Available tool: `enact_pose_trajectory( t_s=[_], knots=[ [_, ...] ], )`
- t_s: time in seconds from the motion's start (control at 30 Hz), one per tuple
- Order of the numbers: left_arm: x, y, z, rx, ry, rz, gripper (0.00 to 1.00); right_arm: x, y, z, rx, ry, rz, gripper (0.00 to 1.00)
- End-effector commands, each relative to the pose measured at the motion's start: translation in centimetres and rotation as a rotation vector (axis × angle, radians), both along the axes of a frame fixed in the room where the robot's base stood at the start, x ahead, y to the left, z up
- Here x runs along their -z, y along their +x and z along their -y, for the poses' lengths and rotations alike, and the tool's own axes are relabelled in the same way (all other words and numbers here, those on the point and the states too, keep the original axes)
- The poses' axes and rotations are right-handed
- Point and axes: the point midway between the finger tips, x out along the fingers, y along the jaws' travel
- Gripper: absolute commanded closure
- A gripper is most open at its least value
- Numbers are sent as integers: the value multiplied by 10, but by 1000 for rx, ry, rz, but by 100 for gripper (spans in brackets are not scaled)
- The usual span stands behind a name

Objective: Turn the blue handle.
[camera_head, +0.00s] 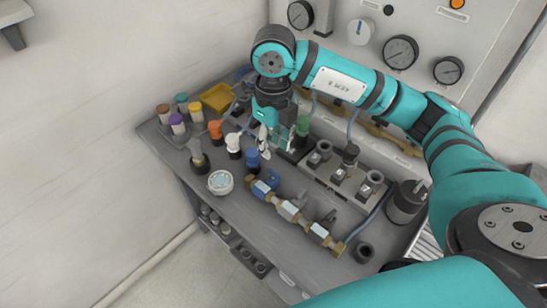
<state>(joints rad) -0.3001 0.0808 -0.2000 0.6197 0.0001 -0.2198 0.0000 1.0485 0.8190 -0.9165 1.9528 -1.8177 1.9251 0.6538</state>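A blue handle (267,183) sits on a brass and grey valve line (291,210) that lies along the front right of the bench. A separate blue-topped fitting (252,158) stands just behind and left of it. My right gripper (273,150) points down above the bench, behind the blue handle and apart from it in the picture. Its fingers look spread with nothing between them. The exact height of the fingertips over the bench is hard to judge. My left gripper is out of view.
Orange (215,130) and white (233,145) fittings, a round dish (220,182) and a yellow bin (217,98) crowd the bench's left. A grey valve block (340,178) is right of the gripper. The gauge panel (425,30) stands behind.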

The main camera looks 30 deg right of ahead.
Motion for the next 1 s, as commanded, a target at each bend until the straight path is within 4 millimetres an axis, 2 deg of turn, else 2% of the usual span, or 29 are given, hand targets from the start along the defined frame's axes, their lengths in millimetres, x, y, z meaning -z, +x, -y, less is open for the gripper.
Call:
enact_pose_trajectory(
  t_s=[0.1, 0.3, 1.0],
  knots=[
    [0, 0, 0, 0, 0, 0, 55, -19, 1, 0, 0, 0, 2, 68],
    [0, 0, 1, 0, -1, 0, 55, -32, 0, 0, 0, 0, 0, 68],
    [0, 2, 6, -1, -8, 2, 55, -32, 0, 0, 0, 0, -1, 68]
  ],
)
